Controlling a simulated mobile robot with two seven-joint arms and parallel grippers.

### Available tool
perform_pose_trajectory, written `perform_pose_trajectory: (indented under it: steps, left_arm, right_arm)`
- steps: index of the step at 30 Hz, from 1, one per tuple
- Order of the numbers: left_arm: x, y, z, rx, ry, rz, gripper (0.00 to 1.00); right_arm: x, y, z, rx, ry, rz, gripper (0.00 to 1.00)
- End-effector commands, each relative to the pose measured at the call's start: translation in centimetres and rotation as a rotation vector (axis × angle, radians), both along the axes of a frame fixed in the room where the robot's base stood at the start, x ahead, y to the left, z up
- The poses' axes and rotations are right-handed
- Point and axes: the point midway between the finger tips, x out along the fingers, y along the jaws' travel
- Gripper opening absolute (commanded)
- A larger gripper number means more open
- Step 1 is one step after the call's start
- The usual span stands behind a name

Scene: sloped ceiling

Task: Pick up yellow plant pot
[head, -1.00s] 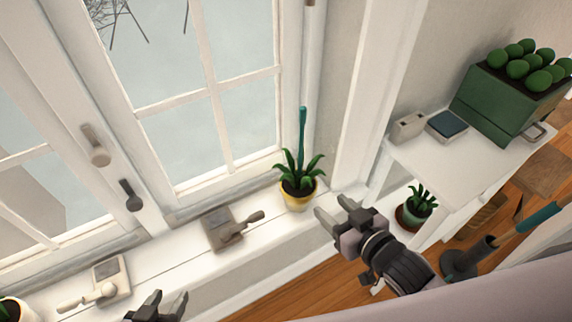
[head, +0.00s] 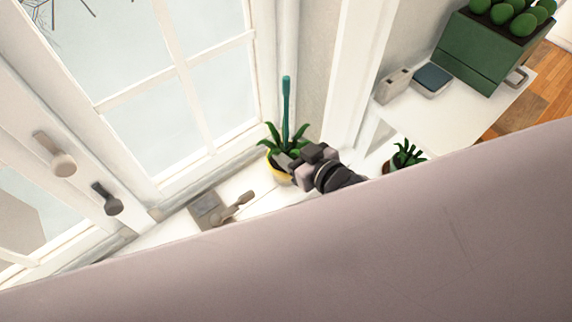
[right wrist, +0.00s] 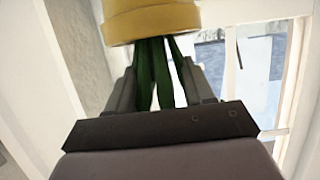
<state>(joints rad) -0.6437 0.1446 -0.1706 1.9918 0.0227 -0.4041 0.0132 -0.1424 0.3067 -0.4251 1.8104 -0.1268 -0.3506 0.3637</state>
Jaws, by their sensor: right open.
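The yellow plant pot (head: 277,177) stands on the white windowsill, with green leaves and a teal stake-like rod rising from it. My right gripper (head: 286,163) is at the plant's right side in the head view and partly hides the pot. In the right wrist view the yellow pot (right wrist: 150,20) shows at the top, upside down. Green leaves (right wrist: 158,75) hang between the open fingers of the right gripper (right wrist: 157,78). I cannot tell whether the fingers touch the pot. My left gripper is not in view.
A grey latch-like fitting (head: 218,209) lies on the sill left of the pot. The window (head: 190,90) rises close behind. To the right, a white shelf (head: 440,120) holds a green planter (head: 480,50) and small boxes. Another potted plant (head: 404,157) is below it.

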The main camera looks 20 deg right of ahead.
Motion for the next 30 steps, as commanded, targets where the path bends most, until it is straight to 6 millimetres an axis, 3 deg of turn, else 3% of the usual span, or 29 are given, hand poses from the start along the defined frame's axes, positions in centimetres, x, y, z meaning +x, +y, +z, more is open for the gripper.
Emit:
perform_pose_trajectory:
  steps: [5, 13, 18, 30]
  left_arm:
    - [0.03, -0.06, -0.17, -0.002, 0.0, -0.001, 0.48]
    - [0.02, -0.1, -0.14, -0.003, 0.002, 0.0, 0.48]
    - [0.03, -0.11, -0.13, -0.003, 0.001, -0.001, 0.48]
    - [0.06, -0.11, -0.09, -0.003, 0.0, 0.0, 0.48]
  right_arm:
    - [1.42, 0.53, -0.53, 0.001, -0.001, 0.0, 0.52]
    - [1.56, 0.6, -0.56, 0.002, -0.001, 0.001, 0.52]
    - [1.54, 0.59, -0.56, 0.002, -0.001, 0.001, 0.0]
    - [1.52, 0.58, -0.58, 0.001, 0.0, 0.001, 0.0]
